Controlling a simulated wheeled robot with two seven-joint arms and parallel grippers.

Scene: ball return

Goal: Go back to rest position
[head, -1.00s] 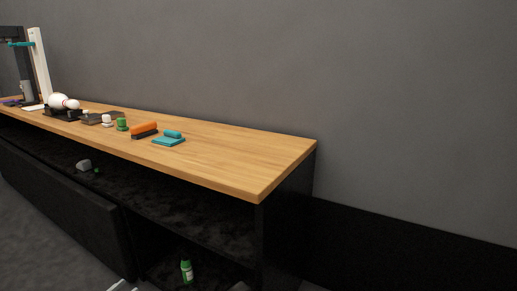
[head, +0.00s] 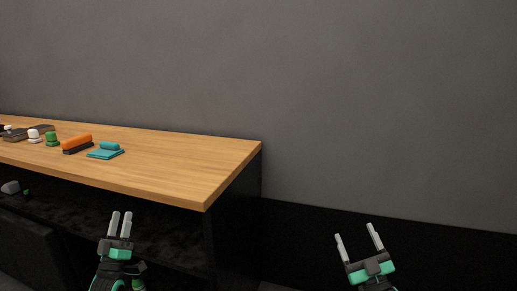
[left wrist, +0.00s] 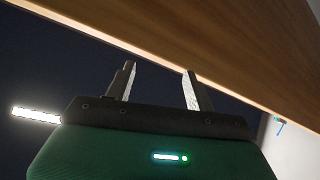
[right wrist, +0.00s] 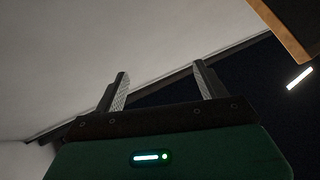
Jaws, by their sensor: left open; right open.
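My left gripper (head: 121,225) is open and empty in the head view, in front of the wooden-topped bench and lower than its top. In the left wrist view its two fingers (left wrist: 160,88) stand apart with nothing between them, and a wooden edge runs above. My right gripper (head: 358,242) is open and empty at the lower right of the head view, to the right of the bench end. In the right wrist view its fingers (right wrist: 160,90) are apart with nothing between them.
The bench top (head: 190,165) has a clear right end. On it are a teal block on a teal cloth (head: 106,151), an orange and black brush (head: 77,144), a green item (head: 52,139) and a white item (head: 34,136). A grey wall (head: 380,100) stands behind.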

